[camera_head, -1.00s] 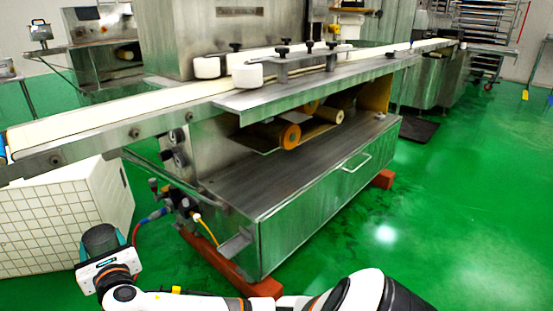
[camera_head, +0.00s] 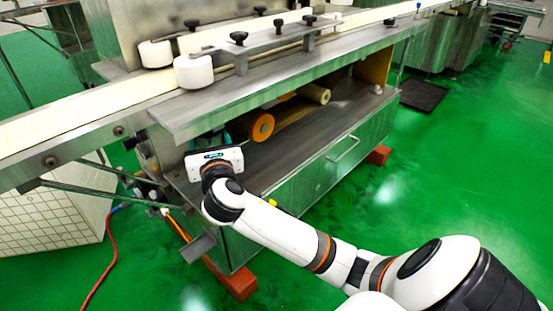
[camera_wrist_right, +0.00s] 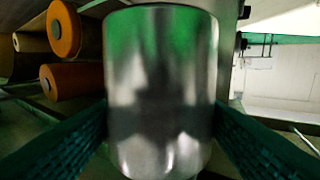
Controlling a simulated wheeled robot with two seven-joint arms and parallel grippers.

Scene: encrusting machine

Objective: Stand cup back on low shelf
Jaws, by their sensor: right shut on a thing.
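The cup (camera_wrist_right: 160,85) is a shiny metal cylinder that fills the middle of the right wrist view and looks upright there. My right gripper (camera_head: 212,146) is shut on it, with a green-lined finger on each side. In the head view the gripper is at the left end of the low shelf (camera_head: 300,153), the flat steel surface beneath the conveyor. The gripper body hides most or all of the cup there. I cannot tell whether the cup's base touches the shelf. My left gripper is not in view.
The conveyor's steel side plate (camera_head: 270,92) overhangs the shelf just above my gripper. Orange-ended rollers (camera_head: 262,127) sit under it, behind and right of the gripper. The shelf right of the gripper is bare. A red hose (camera_head: 108,262) hangs at the lower left.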

